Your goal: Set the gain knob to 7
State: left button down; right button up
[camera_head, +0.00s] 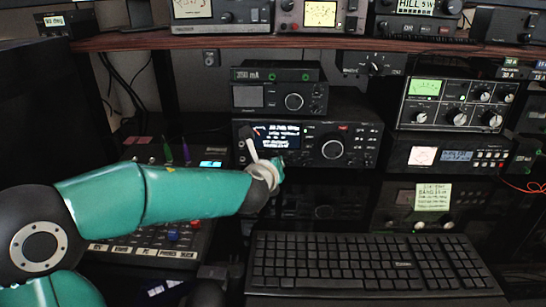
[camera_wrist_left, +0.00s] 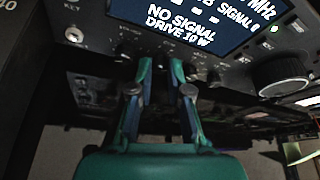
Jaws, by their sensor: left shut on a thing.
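The black radio (camera_head: 352,158) stands on the desk under the shelf. It has a lit display (camera_head: 278,130) and a large round dial (camera_head: 332,148). In the wrist view the display (camera_wrist_left: 205,22) reads "NO SIGNAL" and "DRIVE 10 W". My left gripper (camera_head: 280,163) is at the lower left of the radio's front, below the display. In the wrist view its two green fingertips (camera_wrist_left: 161,68) are close together at the row of small knobs under the display, shut on a small dark knob. The fingers mostly hide that knob, and I cannot read its label or setting. My right gripper is not in view.
A smaller black unit (camera_head: 282,98) sits on the radio. A meter unit (camera_head: 458,103) stands on another device at the right. A black keyboard (camera_head: 370,263) lies in front. A mixer panel (camera_head: 150,240) is below my left arm. The wooden shelf (camera_head: 300,42) runs above.

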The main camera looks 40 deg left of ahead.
pick_arm(q)
jog(key=shift+f+m+p, duration=0.1)
jog(key=shift+m+p, duration=0.2)
dwell(0.4)
jog(key=c, duration=1.1)
grip_release()
jog(key=shift+s+r, duration=0.1)
jog(key=shift+r, duration=0.1)
jog(key=shift+s+d+r, duration=0.1)
jog(key=shift+s+d, duration=0.05)
jog(key=shift+s, duration=0.1)
jog(key=shift+v, duration=3.55)
